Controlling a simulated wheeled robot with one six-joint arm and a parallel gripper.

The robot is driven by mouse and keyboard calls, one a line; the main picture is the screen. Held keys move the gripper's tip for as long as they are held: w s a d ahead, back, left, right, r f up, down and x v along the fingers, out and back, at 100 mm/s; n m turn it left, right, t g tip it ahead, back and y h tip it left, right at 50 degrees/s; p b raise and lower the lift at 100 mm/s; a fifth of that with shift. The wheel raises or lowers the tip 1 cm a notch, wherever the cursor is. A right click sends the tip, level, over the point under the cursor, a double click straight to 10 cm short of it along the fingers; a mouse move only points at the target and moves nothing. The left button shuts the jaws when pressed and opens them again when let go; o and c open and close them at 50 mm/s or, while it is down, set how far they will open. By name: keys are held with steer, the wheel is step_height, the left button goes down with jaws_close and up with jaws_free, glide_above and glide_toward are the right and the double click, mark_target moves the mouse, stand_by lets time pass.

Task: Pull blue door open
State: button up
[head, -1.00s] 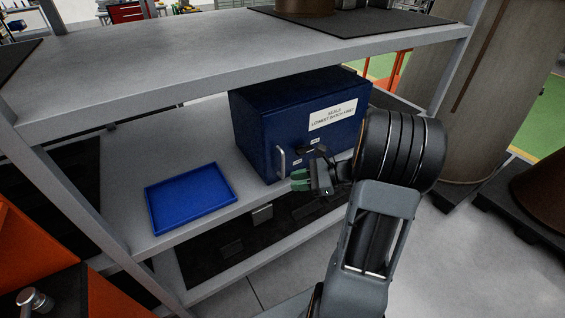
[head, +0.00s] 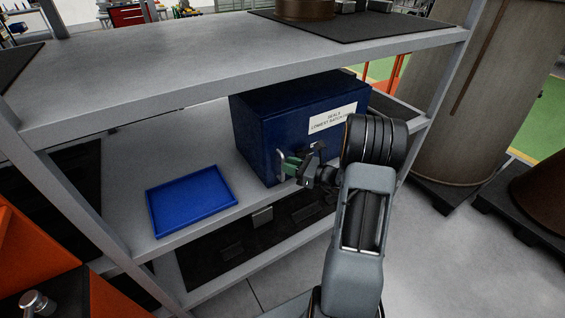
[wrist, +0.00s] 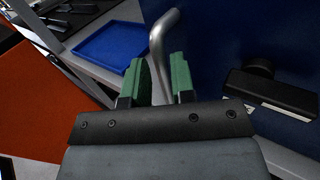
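The blue cabinet (head: 255,135) stands on the middle shelf, and its blue door (head: 325,140) with a white label looks closed. A silver bar handle (head: 280,163) is on the left side of the door. My gripper (head: 290,165) with green fingertips is at the handle. In the wrist view, the handle (wrist: 157,45) runs down between the two fingertips (wrist: 160,80), which stand apart on either side of it. I cannot tell whether they touch it. The lower part of the handle is hidden by the gripper.
A blue tray (head: 190,200) lies on the shelf left of the cabinet. A dark latch or knob (wrist: 270,92) sticks out of the door right of the fingers. The upper shelf (head: 200,60) is just above the cabinet. Grey floor (head: 440,250) is clear at right.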

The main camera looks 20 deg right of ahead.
steer(key=shift+x, duration=1.3)
steer(key=shift+c, duration=0.3)
jaws_close()
